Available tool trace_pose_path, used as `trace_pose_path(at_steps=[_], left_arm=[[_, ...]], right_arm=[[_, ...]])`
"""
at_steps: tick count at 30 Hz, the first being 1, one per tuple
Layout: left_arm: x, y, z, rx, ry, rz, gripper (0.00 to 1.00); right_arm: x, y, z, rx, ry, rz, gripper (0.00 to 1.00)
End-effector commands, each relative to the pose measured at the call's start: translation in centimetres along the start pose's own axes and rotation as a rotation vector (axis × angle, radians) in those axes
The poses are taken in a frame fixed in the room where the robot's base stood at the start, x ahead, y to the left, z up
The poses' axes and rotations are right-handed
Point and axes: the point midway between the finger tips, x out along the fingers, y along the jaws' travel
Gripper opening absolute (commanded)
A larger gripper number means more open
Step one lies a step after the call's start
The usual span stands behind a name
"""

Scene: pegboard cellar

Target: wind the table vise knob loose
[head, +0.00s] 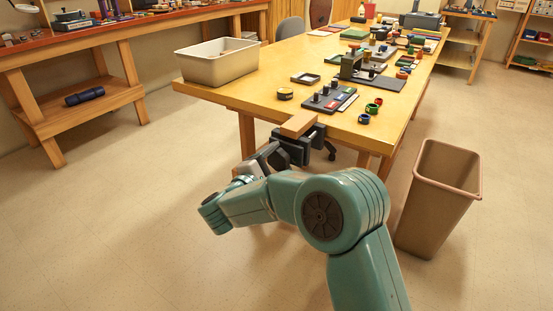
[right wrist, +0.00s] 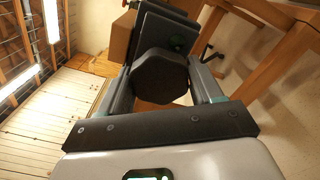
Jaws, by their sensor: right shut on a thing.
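The dark table vise (head: 293,148) is fixed at the near edge of the yellow workbench, with a wooden block (head: 298,124) in its jaws. In the right wrist view its black, many-sided knob (right wrist: 160,78) faces the camera, with the vise body (right wrist: 162,32) behind it. My right gripper (head: 264,160) reaches the vise from the near side. In the right wrist view its two fingers (right wrist: 161,88) stand on either side of the knob and are shut on it. In the head view my own gripper largely hides the knob. My left gripper is in neither view.
The workbench (head: 225,97) holds a cream bin (head: 217,62), a yellow-topped tin (head: 285,93) and several small parts. A brown waste bin (head: 436,200) stands on the floor to the right of my arm. The floor at the left is clear.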

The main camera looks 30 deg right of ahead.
Motion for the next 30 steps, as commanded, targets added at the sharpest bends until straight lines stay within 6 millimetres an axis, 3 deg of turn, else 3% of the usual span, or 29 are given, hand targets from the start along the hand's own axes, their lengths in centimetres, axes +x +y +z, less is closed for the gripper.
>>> trace_pose_path(at_steps=[11,12,14,24,30], left_arm=[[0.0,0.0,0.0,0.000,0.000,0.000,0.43],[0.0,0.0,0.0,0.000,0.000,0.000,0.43],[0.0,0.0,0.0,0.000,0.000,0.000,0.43],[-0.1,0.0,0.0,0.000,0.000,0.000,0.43],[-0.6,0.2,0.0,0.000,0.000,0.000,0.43]], right_arm=[[-0.1,-0.2,-0.1,-0.013,0.002,-0.003,0.35],[-0.1,-0.2,-0.1,-0.013,0.002,-0.003,0.71],[-0.1,-0.2,-0.1,-0.012,0.002,-0.002,0.86],[-0.4,0.0,-0.1,-0.007,0.002,0.000,0.86],[-3.8,0.1,-0.1,-0.009,0.006,0.002,0.86]])
